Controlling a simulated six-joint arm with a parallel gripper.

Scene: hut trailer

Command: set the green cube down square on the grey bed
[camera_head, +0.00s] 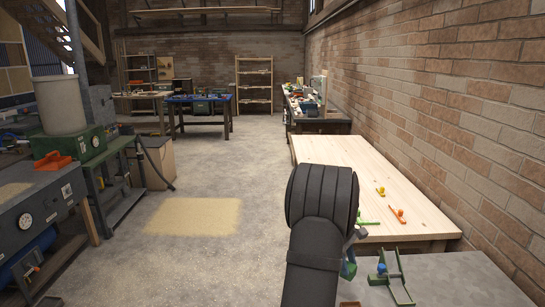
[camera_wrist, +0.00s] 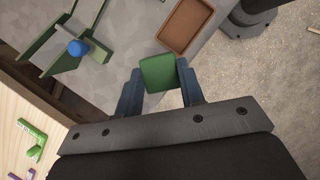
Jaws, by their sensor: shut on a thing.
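The green cube (camera_wrist: 158,73) is between the two blue-grey fingers of my gripper (camera_wrist: 160,83) in the wrist view. The fingers are shut on its sides. The cube shows over a grey surface (camera_wrist: 118,50); its height above it is hard to tell. A green frame (camera_wrist: 38,46) with long side walls stands on that surface, left of the cube, with a blue ball (camera_wrist: 77,48) at it. I cannot tell whether its floor or the grey surface is the grey bed. In the head view the frame (camera_head: 388,278) is right of my gripper, which my arm mostly hides.
A brown tray (camera_wrist: 186,25) lies above right of the cube in the wrist view, near the grey surface's edge. A pale wooden table (camera_head: 340,165) adjoins, with small orange, yellow and green pieces (camera_head: 398,214). A brick wall (camera_head: 450,110) bounds the right side.

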